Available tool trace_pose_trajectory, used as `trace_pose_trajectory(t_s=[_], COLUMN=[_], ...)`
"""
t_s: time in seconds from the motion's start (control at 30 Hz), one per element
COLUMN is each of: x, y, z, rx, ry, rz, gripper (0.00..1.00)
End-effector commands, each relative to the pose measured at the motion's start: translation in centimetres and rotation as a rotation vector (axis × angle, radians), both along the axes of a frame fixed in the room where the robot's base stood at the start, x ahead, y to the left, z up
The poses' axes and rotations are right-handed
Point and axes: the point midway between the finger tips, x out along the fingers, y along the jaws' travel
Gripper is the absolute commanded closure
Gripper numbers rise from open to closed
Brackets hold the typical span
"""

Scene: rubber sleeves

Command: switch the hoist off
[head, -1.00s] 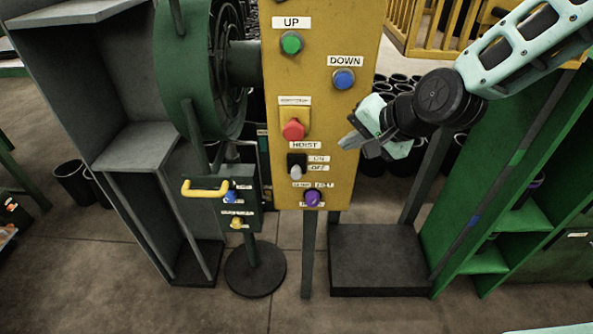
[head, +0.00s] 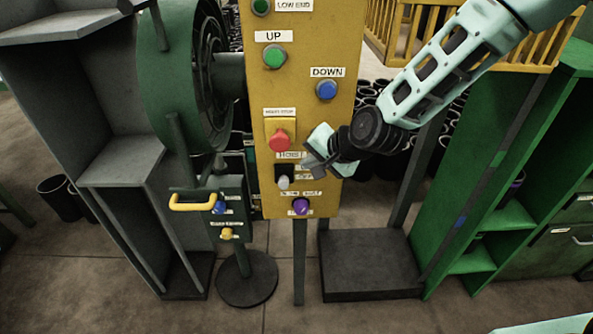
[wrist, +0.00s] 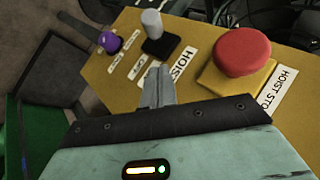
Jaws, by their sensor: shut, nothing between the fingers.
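The hoist switch is a black block with a light grey lever (head: 283,183) on the yellow control panel (head: 262,100), below the HOIST label. It also shows in the wrist view (wrist: 152,25). In the head view the lever's tip sits low on its block; I cannot tell for sure which position it is set to. My gripper (head: 306,164) is shut and empty, just right of the switch, covering part of the ON/OFF labels. In the wrist view its fingertips (wrist: 158,75) point at the switch block, with a small gap seeming to remain.
A red stop button (head: 279,140) sits just above the switch and a purple knob (head: 301,206) below it. Green (head: 274,56) and blue (head: 327,89) buttons are higher. A green pedestal box with a yellow handle (head: 192,202) stands left. Green shelving (head: 500,220) is at right.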

Motion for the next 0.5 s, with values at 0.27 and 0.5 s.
trace_pose_trajectory(t_s=[0.27,0.5], x=[-0.4,-0.5], y=[2.6,3.2], z=[-2.5,-3.2], rx=[-0.001,-0.001], ry=[0.003,0.001], rz=[0.000,0.000], gripper=[1.00,1.00])
